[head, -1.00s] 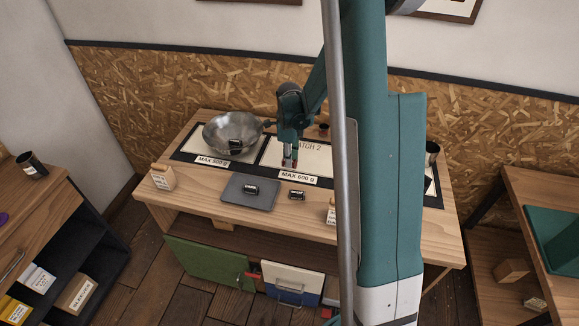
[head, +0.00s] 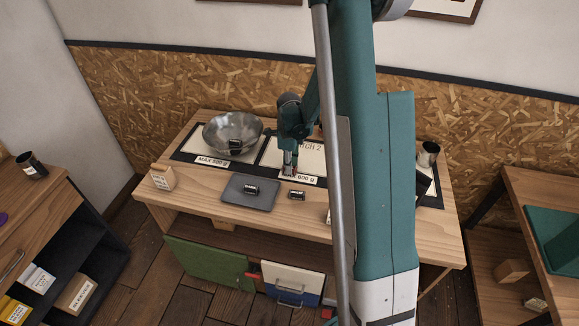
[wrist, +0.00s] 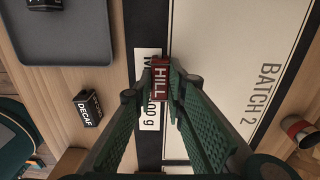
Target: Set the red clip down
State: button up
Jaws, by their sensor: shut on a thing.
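The red clip (wrist: 160,79), lettered HILL, sits between the fingertips of my gripper (wrist: 161,80) in the wrist view. My gripper (head: 290,172) is shut on it. In the head view the fingers point down at the front edge of the BATCH 2 panel (head: 313,155), by the MAX 600 g label, with the clip only a small red spot. In the wrist view the clip covers part of that label (wrist: 147,105). Whether the clip touches the surface, I cannot tell.
A grey tray (head: 238,200) holds a black clip (head: 251,189). A black DECAF clip (head: 297,195) lies right of the tray. A metal bowl (head: 228,133) with a dark clip on it stands on the left panel.

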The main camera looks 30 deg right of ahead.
jog(key=shift+f, duration=0.2)
jog(key=o, duration=0.7)
jog(key=shift+c, duration=0.2)
jog(key=shift+r, duration=0.2)
notch_tip(320, 180, up, 12)
jog(key=shift+p, duration=0.3)
dwell(0.5)
